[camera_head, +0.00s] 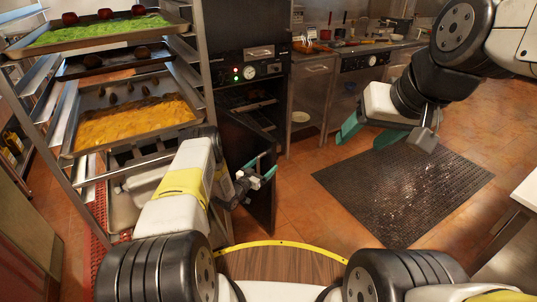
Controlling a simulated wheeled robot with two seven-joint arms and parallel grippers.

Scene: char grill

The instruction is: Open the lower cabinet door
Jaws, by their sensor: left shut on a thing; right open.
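The lower cabinet door (237,140) is a dark panel on the black grill unit (231,70), left of centre. It stands swung outward, and a dark opening (264,108) with a shelf shows behind it. My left gripper (261,174), with teal fingers, is shut on the door near its outer edge. The exact grip is too small to make out, so I cannot tell if it holds a handle. My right gripper (371,134) is open and empty, with its teal fingers apart above the floor at the right.
A tray rack (203,60) stands close on the left, with trays of food (135,122) beside my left arm. Steel counters (312,95) line the back. A dark floor mat (405,195) lies at the right. The tiled floor between door and mat is clear.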

